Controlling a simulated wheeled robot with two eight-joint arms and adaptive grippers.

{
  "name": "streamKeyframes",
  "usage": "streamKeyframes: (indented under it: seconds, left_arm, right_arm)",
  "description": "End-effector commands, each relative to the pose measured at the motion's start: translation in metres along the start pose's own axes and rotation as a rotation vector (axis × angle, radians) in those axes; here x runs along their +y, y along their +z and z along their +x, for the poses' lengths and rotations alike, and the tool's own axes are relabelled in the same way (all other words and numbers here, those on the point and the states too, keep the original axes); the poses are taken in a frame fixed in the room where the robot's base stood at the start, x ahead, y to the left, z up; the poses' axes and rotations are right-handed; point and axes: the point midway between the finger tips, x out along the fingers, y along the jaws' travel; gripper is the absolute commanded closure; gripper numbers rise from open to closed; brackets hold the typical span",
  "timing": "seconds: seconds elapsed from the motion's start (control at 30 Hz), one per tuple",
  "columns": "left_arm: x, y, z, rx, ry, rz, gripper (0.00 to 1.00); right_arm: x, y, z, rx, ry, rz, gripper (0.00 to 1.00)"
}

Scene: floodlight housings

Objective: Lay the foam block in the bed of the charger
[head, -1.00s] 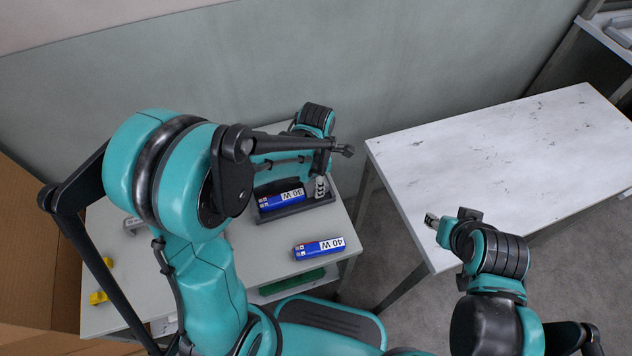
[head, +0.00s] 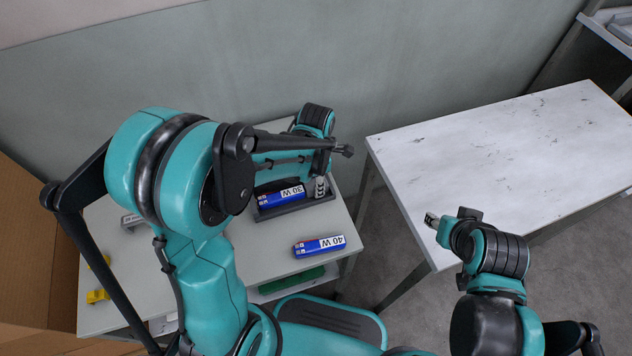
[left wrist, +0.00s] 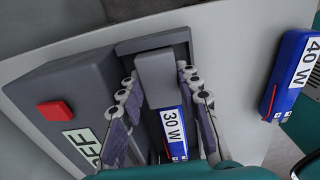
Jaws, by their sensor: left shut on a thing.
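The charger (left wrist: 72,105) is a dark grey unit with a red button, a sign partly reading OFF, and a long bed (head: 294,208). A plain grey block, which I take as the foam block (left wrist: 155,75), is between the fingers of my left gripper (left wrist: 157,85). My left gripper (head: 320,187) is shut on it at the right end of the bed. Whether the block touches the bed floor is hidden. A blue 30 W pack (head: 282,196) lies in the bed beside it. My right gripper (head: 431,220) hangs near the white table; its jaws are too small to read.
A blue 40 W pack (head: 319,246) lies on the grey table (head: 270,268), in front of the charger. Yellow pieces (head: 97,296) and a grey part (head: 131,221) are at the table's left. The white table (head: 500,160) at right is bare.

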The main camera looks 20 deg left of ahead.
Motion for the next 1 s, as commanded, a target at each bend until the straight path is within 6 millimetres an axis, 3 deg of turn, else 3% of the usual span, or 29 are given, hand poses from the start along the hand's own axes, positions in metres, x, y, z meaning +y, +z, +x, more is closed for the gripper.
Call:
streamKeyframes:
  seconds: [0.37, 0.4, 0.5, 0.83, 1.0]
  left_arm:
    - [0.0, 0.0, 0.003, 0.0, 0.0, 0.0, 0.82]
    - [0.0, 0.0, 0.003, 0.0, 0.0, 0.0, 0.64]
    - [0.0, 0.0, 0.003, 0.0, 0.0, 0.0, 0.42]
    - [0.002, 0.0, 0.001, 0.0, 0.004, -0.001, 0.42]
    - [0.001, 0.0, -0.017, 0.0, 0.004, -0.001, 0.42]
  right_arm:
    - [0.0, 0.001, 0.002, 0.0, 0.0, 0.0, 0.6]
    - [0.0, 0.001, 0.002, 0.0, 0.0, 0.0, 0.6]
    - [0.0, 0.001, 0.002, 0.0, 0.0, 0.0, 0.6]
    - [0.0, 0.001, 0.002, 0.0, 0.0, 0.0, 0.6]
    - [0.0, 0.001, 0.002, 0.0, 0.0, 0.0, 0.6]
